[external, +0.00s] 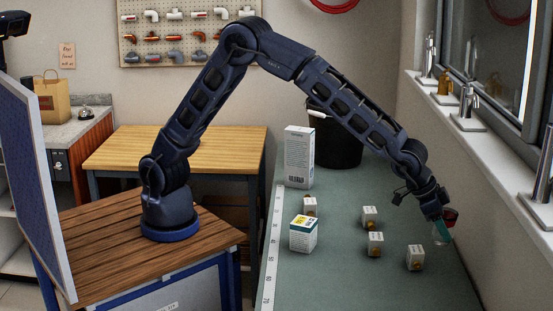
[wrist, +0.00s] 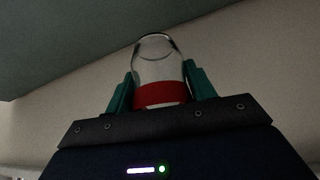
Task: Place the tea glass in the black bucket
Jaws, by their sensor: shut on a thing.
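The tea glass (wrist: 158,62) is clear with a red band and sits between the green fingers of my gripper (wrist: 158,88) in the wrist view. My gripper is shut on it. In the external view my gripper (external: 442,228) is at the right, low over the green bench near the window wall; the glass shows there only as a small red and clear patch (external: 450,216). The black bucket (external: 338,145) stands at the far end of the bench, partly hidden by my arm and a tall white box. My gripper is well apart from it, nearer the camera.
The tall white box (external: 299,158) stands in front of the bucket's left side. Taps line the window sill (external: 500,150) at right.

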